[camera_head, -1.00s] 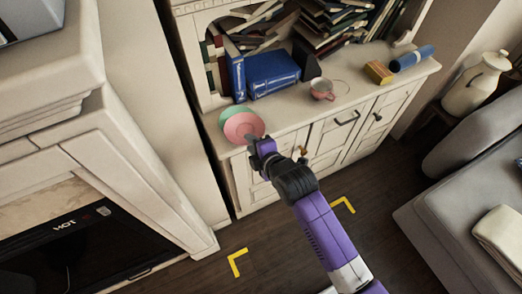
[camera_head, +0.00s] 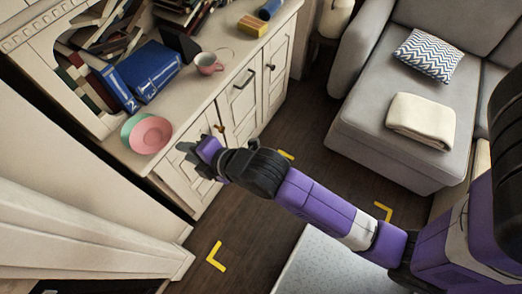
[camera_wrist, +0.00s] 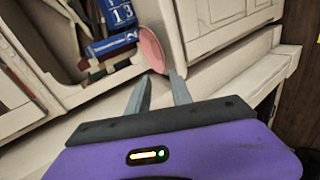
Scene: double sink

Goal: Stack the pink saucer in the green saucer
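The pink saucer (camera_head: 151,135) lies on the cabinet top near its front left edge. It overlaps the green saucer (camera_head: 127,128), which shows only as a crescent at its upper left. The pink one looks off-centre over the green one; I cannot tell how they touch. My gripper (camera_head: 183,149) is right of the saucers, past the cabinet's front edge, apart from them. In the wrist view the pink saucer (camera_wrist: 152,50) shows beyond my two fingers (camera_wrist: 158,92), which stand apart with nothing between them. The green saucer is not clearly seen there.
Blue books (camera_head: 150,71) stand behind the saucers. A pink cup (camera_head: 208,64) and a yellow box (camera_head: 252,25) are farther right on the cabinet top (camera_head: 185,105). Cabinet doors with knobs lie below my gripper. A grey sofa (camera_head: 395,100) is at right.

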